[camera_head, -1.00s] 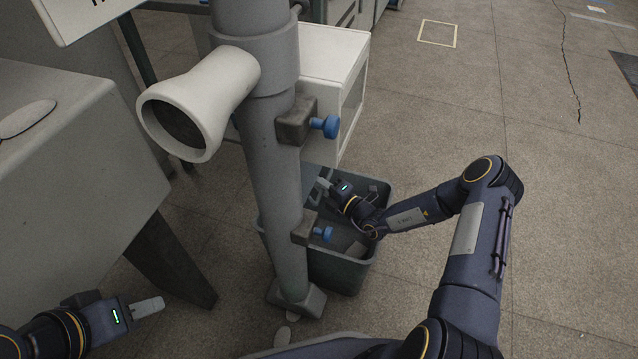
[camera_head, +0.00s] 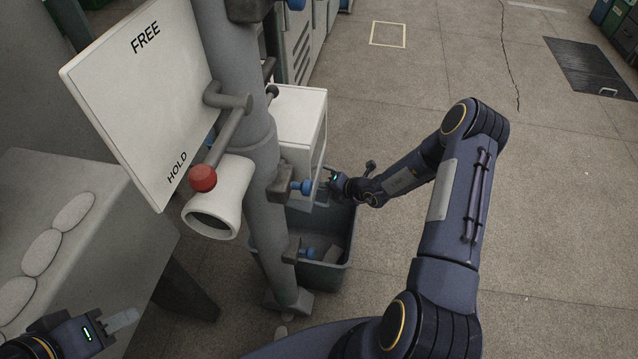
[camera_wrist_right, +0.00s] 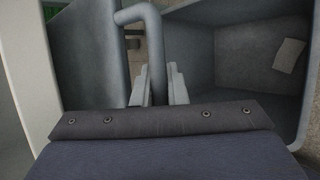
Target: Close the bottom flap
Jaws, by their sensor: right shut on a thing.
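The white box (camera_head: 300,128) stands behind the grey post in the head view. A grey-blue panel, apparently the bottom flap (camera_wrist_right: 88,60), fills the left of the right wrist view, with a bent grey bar handle (camera_wrist_right: 140,14) beside it. My right gripper (camera_wrist_right: 158,86) is shut on this handle, whose lower end runs between the fingers. In the head view my right gripper (camera_head: 327,176) is at the box's lower front, above the bin, and the flap is mostly hidden there. My left gripper (camera_head: 124,319) is at the lower left, away from the box; its finger gap is unclear.
An open grey bin (camera_head: 340,250) with scraps stands under the box. The grey post (camera_head: 262,170) carries blue knobs, a white funnel (camera_head: 213,222), a red-knobbed lever (camera_head: 203,178) and a FREE/HOLD board (camera_head: 140,90).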

